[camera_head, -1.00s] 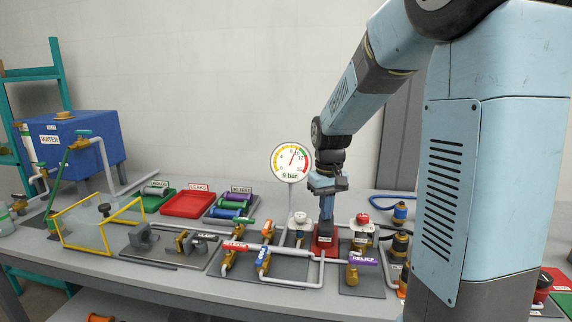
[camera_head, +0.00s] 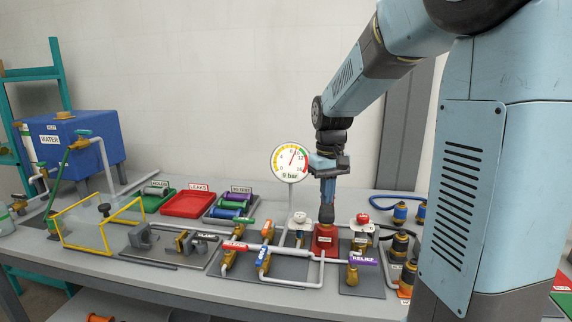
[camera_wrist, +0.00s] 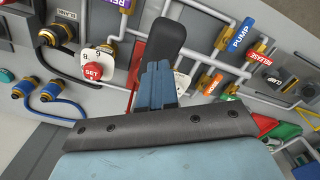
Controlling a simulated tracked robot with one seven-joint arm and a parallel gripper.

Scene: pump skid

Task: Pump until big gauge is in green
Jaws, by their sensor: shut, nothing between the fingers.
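The big gauge (camera_head: 291,162) stands on a post behind the skid and reads 9 bar. Its needle points up and slightly right; a green band is on the upper right of the dial. The red pump base (camera_head: 325,243) sits below my gripper, with a dark upright handle (camera_head: 327,213) rising from it. My gripper (camera_head: 328,191) is shut, pointing down at the handle's top. In the wrist view my blue fingers (camera_wrist: 157,84) are together, with the dark handle (camera_wrist: 166,45) just beyond their tips. I cannot tell whether they touch.
Close by are the red RELEASE lever (camera_head: 236,246), blue PUMP lever (camera_head: 263,258), purple RELIEF lever (camera_head: 363,261) and red SET knob (camera_head: 362,218). White pipes run between them. A clamp (camera_head: 190,241), trays and a blue water tank (camera_head: 75,142) lie left.

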